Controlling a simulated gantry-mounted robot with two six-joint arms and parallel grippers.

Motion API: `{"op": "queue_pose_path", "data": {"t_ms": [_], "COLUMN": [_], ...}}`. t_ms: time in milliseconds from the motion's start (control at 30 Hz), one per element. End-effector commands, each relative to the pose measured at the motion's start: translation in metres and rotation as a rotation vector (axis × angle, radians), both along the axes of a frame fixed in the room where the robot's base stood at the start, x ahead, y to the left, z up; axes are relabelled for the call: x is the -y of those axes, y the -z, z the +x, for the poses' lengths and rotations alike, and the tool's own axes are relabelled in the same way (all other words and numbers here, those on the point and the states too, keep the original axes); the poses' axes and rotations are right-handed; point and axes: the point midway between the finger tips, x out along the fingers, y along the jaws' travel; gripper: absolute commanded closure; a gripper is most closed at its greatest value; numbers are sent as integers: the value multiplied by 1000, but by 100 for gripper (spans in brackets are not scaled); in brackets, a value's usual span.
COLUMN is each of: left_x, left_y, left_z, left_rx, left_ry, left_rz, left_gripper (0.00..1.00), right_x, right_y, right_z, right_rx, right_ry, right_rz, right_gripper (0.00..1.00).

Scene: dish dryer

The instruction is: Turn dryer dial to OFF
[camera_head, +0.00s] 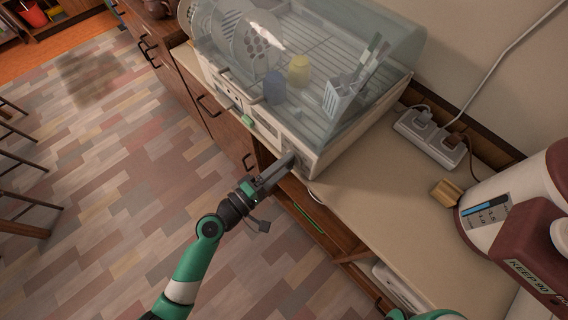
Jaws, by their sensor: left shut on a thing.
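The dish dryer (312,160) stands on the counter, a cream base under a clear cover with dishes inside. My left gripper (288,163) reaches the right end of the dryer's front panel. It is shut on the dryer dial there. The dial is mostly hidden by the fingers, and its marks and setting cannot be read. My right gripper is not in view; only a bit of my right arm shows at the bottom edge.
A power strip (430,138) with plugs and a cord lies right of the dryer. A large white and maroon appliance (500,215) stands at the right. Wooden drawers with dark handles (208,106) and an open shelf lie below the counter.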

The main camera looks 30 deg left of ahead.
Motion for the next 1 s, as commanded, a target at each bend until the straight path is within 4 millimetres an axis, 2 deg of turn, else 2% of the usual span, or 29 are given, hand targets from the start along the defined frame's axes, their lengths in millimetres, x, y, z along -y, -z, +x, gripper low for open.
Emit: {"op": "queue_pose_path", "data": {"t_ms": [167,200,333,367,633,733,867,1000], "left_x": [0,0,0,0,0,-3,-11,-24], "left_y": [0,0,0,0,0,1,1,1], "left_z": [0,0,0,0,-1,-7,-28,-60], "left_rx": [0,0,0,0,0,-2,-2,-3], "left_ry": [0,0,0,0,0,-1,-3,-5], "left_rz": [-4,-4,-2,-2,-1,-2,0,-2], "left_gripper": [93,34,11,7,7,7,7,7], "right_x": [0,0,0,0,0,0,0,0], "right_y": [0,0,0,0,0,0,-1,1], "right_z": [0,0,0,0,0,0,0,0], "right_rx": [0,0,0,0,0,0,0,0], "right_ry": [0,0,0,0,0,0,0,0], "right_rz": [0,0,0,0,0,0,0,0], "right_gripper": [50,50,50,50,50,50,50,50]}}
